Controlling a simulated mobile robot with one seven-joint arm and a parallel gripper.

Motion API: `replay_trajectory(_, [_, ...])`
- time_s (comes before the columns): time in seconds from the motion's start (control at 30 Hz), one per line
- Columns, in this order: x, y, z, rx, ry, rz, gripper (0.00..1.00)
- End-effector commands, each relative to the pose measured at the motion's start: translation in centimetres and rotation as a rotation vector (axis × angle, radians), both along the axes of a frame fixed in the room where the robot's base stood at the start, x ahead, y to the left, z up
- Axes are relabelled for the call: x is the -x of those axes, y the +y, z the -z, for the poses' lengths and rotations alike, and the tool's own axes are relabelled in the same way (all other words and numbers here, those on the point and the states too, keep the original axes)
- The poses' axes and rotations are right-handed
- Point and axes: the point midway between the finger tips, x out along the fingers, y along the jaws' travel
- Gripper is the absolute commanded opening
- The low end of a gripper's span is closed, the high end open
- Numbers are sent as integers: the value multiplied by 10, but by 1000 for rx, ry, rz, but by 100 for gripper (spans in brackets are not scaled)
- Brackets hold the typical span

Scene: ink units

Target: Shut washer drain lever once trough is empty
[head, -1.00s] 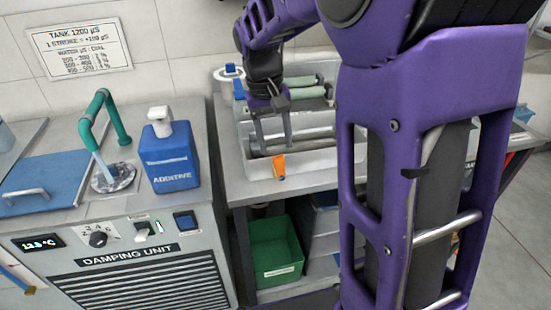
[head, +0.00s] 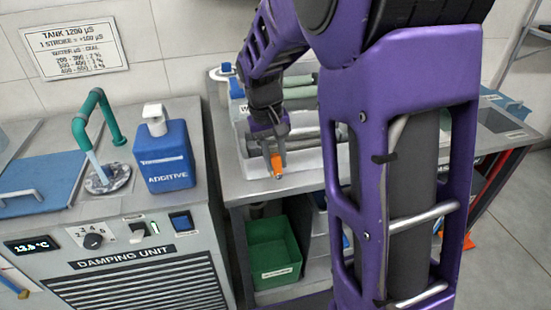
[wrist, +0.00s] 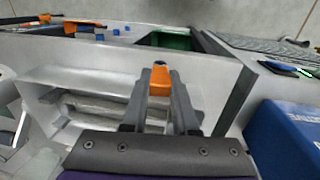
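The washer trough (head: 309,160) is a pale open tray on the steel bench, with long grey rollers lying in it. Whether liquid is in it cannot be made out. The orange drain lever (head: 277,167) sticks out at the trough's front left and points down toward the bench front. It also shows in the wrist view (wrist: 160,78). My gripper (head: 275,160) reaches down over the trough's front edge, with its fingertips on either side of the lever. In the wrist view its fingers (wrist: 160,84) flank the lever closely; whether they press on it is unclear.
The blue additive bottle (head: 163,158) stands left on the damping unit (head: 135,262), beside a green tap (head: 90,115) running into a drain. A green bin (head: 274,250) sits on the shelf below the trough. My arm hides the bench's right part.

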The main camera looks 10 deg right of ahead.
Motion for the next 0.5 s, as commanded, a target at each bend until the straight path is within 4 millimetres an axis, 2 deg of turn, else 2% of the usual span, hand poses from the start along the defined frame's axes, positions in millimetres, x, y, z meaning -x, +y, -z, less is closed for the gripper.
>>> replay_trajectory(0.03, [0, 0, 0, 0, 0, 0, 5])
replay_trajectory(0.07, [0, 0, 0, 0, 0, 0, 0])
replay_trajectory(0.3, [0, -1, -1, -5, 0, 1, 0])
replay_trajectory(0.5, [0, -7, -3, -97, 2, 6, 0])
